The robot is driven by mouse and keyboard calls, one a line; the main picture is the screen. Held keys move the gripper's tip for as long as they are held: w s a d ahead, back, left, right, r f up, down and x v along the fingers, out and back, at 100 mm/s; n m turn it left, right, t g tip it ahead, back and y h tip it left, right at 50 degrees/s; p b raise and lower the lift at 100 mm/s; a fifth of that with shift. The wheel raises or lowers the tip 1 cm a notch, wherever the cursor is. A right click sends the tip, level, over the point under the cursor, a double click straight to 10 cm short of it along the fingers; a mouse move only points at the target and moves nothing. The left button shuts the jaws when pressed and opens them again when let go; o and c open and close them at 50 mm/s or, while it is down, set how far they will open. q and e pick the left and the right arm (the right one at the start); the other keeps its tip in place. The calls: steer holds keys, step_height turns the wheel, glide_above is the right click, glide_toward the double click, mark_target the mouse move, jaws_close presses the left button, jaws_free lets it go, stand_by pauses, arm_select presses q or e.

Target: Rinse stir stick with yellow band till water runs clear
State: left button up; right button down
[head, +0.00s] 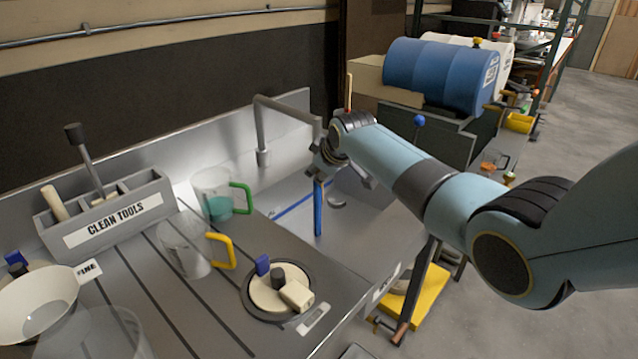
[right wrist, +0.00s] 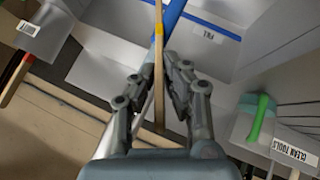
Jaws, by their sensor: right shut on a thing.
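My right gripper (head: 322,165) is over the sink (head: 370,215), past the drainboard. In the right wrist view the gripper (right wrist: 159,95) is shut on the wooden stir stick with a yellow band (right wrist: 158,55). The band sits on the stick's stretch beyond the fingers. In the head view a blue upright length (head: 318,208) hangs below the gripper into the sink; I cannot tell how much of it is colour on the stick. The faucet (head: 263,158) stands to its left, and no water stream is clear. My left gripper is out of view.
A red-banded stick (right wrist: 15,80) stands behind the sink. A blue drum (head: 430,75) is at the back.

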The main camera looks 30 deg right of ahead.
steer(key=shift+s+d+p, duration=0.35)
steer(key=shift+d, duration=0.1)
steer(key=shift+w+a, duration=0.15)
steer(key=shift+a, duration=0.05)
steer(key=shift+w+a, duration=0.25)
steer(key=shift+a, duration=0.05)
steer(key=shift+s+d+p, duration=0.3)
steer(key=shift+s+d, duration=0.1)
steer(key=shift+d, duration=0.1)
steer(key=shift+w+a, duration=0.15)
steer(key=shift+w+a, duration=0.25)
steer(key=shift+a, duration=0.1)
steer(key=shift+s+d, duration=0.1)
stand_by(0.4)
